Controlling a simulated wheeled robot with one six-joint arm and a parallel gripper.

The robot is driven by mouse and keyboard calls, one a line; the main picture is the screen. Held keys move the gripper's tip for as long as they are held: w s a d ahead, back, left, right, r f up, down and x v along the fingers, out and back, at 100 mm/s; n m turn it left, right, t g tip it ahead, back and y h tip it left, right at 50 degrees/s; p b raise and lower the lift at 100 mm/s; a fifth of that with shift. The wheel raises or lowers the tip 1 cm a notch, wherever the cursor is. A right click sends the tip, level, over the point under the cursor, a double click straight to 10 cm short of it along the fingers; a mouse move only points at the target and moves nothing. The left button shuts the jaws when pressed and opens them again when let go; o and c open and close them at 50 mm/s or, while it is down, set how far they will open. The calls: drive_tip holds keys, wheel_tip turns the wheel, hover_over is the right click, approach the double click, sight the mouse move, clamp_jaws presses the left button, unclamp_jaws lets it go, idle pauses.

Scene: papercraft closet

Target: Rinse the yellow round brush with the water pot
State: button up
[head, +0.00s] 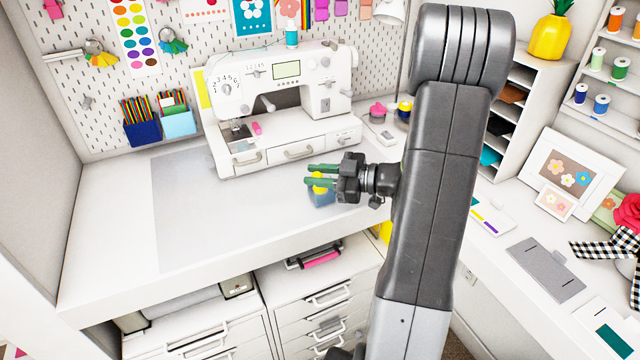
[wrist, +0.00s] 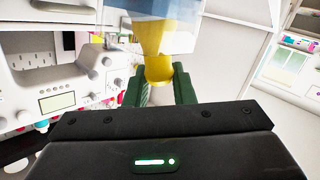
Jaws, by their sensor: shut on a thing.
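My gripper (head: 311,174) is shut on the yellow round brush (head: 319,184), with its green fingers on either side of it. In the wrist view, the brush (wrist: 158,68) shows as a yellow band flaring into a yellow part, with a pale part between the fingers. The bluish, see-through water pot (head: 322,198) sits on the desk right below my gripper. In the wrist view, the pot (wrist: 108,14) overlaps the wide yellow part, which appears to be inside it. Whether the brush touches the pot's bottom cannot be told.
A white sewing machine (head: 268,95) stands behind my gripper on the white desk (head: 110,220). A pink item and jars (head: 402,112) stand at its right. The desk left of the pot is clear. Picture frames (head: 570,165) stand on the right-hand counter.

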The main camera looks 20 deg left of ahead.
drive_tip(key=shift+a, duration=0.6)
drive_tip(key=shift+d, duration=1.25)
idle(0.3)
drive_tip(key=shift+r, duration=0.1)
wheel_tip(320, 180, up, 7)
drive_tip(key=p, duration=0.6)
idle(1.2)
